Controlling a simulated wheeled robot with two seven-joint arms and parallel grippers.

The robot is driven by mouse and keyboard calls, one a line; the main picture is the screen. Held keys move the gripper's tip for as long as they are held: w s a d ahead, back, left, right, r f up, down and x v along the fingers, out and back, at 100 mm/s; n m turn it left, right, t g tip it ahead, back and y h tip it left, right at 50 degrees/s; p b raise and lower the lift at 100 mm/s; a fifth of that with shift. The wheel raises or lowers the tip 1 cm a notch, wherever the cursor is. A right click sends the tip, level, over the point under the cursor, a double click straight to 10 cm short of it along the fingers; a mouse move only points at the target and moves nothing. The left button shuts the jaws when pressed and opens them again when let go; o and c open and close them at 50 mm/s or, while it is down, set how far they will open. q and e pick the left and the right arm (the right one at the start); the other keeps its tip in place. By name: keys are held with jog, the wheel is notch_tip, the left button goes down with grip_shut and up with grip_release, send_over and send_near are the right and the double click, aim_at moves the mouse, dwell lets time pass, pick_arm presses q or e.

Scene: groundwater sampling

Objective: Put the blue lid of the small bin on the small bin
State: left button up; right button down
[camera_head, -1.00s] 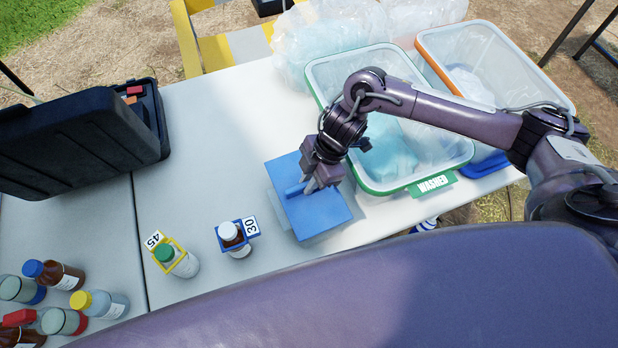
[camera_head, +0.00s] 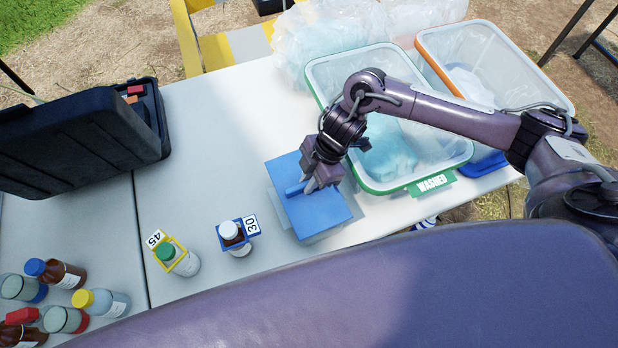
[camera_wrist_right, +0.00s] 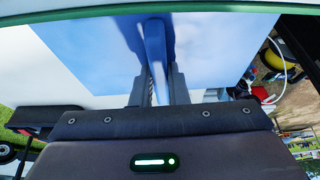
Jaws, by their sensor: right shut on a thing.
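The blue lid (camera_head: 315,212) is a flat square with a raised bar handle, seen in the head view near the table's middle. My right gripper (camera_head: 308,186) is shut on the lid's handle. In the right wrist view, the handle (camera_wrist_right: 154,45) stands between the two fingers (camera_wrist_right: 158,88). A pale small bin (camera_head: 322,237) shows in part below the lid's edges; the lid covers most of it. I cannot tell whether the lid is fully seated on its rim. My left gripper is not in view.
A clear bin with a green rim and "WASHED" tag (camera_head: 431,184) stands right of the lid. An orange-rimmed bin (camera_head: 428,45) is beyond it. Two bottles, marked 30 (camera_head: 232,236) and 45 (camera_head: 178,257), stand left. A black case (camera_head: 75,145) and several bottles are further left.

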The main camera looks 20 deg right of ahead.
jog(key=shift+f+b, duration=0.7)
jog(key=shift+f, duration=0.45)
jog(key=c, duration=1.3)
grip_release()
jog(key=shift+r, duration=0.1)
jog(key=b+v, duration=0.1)
jog(key=v, duration=0.6)
jog(key=shift+d+r, duration=0.1)
jog(key=shift+r, duration=0.25)
